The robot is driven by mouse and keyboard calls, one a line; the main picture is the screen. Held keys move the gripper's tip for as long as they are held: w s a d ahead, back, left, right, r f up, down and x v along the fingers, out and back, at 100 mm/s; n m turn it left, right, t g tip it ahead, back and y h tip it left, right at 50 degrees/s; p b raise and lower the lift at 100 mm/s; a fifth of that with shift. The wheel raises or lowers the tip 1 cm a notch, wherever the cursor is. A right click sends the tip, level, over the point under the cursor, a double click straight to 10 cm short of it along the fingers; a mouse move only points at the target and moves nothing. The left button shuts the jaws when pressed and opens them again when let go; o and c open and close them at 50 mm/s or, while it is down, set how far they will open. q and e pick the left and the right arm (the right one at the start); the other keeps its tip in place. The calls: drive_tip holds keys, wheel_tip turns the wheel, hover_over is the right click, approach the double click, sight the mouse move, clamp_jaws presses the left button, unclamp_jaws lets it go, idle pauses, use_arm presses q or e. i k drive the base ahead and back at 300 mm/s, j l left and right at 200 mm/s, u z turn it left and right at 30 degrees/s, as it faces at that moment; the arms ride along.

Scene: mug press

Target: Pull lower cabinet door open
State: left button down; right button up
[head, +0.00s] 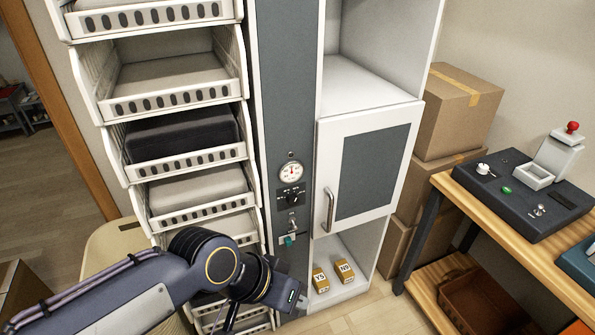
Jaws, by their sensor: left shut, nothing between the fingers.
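The lower cabinet door (401,133) is white-framed with a grey panel. It looks closed on the front of the tall white cabinet (368,82). Its vertical metal handle (330,211) is near the door's lower left corner. My left gripper (297,301) comes in from the left, low in front of the cabinet. It is shut and empty, below and left of the handle and apart from it. My right gripper is not in view.
An open compartment under the door holds two small boxes, Y6 (320,280) and N9 (345,271). A dial gauge (291,172) and switches sit left of the door. White bins (172,99) are stacked left. Cardboard boxes (455,110) and a wooden bench (505,233) stand right.

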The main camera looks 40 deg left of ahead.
sight(362, 160)
drive_tip(key=u, duration=0.75)
drive_tip(key=i+j, duration=0.15)
drive_tip(key=j, duration=0.15)
drive_tip(key=i+j, duration=0.15)
drive_tip(key=j, duration=0.2)
drive_tip(key=i+j, duration=0.35)
drive_tip(key=j, duration=0.25)
